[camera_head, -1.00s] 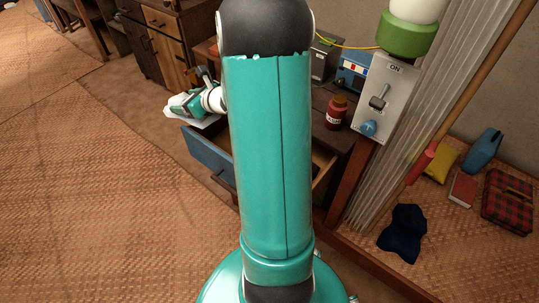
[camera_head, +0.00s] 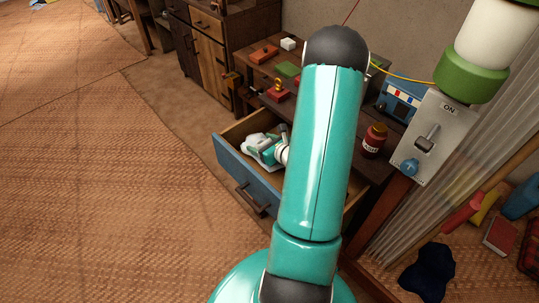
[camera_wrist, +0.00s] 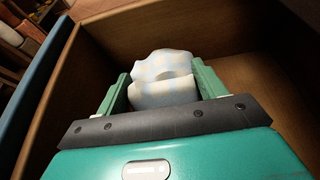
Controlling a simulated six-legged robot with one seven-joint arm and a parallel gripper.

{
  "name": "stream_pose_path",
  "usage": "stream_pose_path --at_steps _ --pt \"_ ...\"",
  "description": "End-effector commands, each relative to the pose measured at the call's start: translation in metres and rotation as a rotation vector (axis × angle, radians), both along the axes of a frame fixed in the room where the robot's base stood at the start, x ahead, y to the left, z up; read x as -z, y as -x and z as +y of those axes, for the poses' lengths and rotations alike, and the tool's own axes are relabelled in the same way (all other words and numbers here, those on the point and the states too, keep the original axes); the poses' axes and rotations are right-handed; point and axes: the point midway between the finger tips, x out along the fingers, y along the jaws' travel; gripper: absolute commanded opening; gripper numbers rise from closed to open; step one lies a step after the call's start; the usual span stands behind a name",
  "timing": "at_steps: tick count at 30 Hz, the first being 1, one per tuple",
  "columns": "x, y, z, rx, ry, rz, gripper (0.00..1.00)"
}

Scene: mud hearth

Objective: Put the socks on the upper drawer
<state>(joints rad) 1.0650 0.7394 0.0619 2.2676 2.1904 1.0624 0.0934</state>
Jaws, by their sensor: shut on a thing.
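The socks (camera_wrist: 162,82) are a white and pale blue bundle between the two green fingers of my gripper (camera_wrist: 160,90) in the wrist view. My gripper is shut on them. In the head view the socks (camera_head: 254,145) show as a white patch at the tip of my gripper (camera_head: 262,149), inside the outline of the open drawer. The drawer (camera_head: 247,180) has a blue front with a dark handle and is pulled out; its brown inner walls (camera_wrist: 110,45) surround the gripper in the wrist view. Whether the socks touch the drawer floor I cannot tell. My arm hides the drawer's right part.
A red jar (camera_head: 374,140) stands on the dark cabinet top right of my arm. A grey switch box (camera_head: 431,138) is at the right. Small red and green items lie on the shelf behind the drawer. The woven mat (camera_head: 110,200) at left is clear.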

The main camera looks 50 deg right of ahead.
Motion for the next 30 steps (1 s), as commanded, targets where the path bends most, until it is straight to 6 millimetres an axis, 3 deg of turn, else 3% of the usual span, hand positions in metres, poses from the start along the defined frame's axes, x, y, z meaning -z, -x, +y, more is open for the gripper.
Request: stream_pose_path --at_steps 13,25,26,28,30 --pt "0.05 0.0 0.0 0.0 -0.001 -0.001 0.41" --pt "0.055 -0.002 -0.002 0.0 0.001 -0.002 0.41" --pt "0.055 -0.002 -0.002 0.0 0.0 -0.001 0.74" --pt "0.055 -0.002 -0.002 0.0 0.001 -0.001 0.88" --pt "0.055 -0.002 -0.002 0.0 0.001 -0.001 0.92"
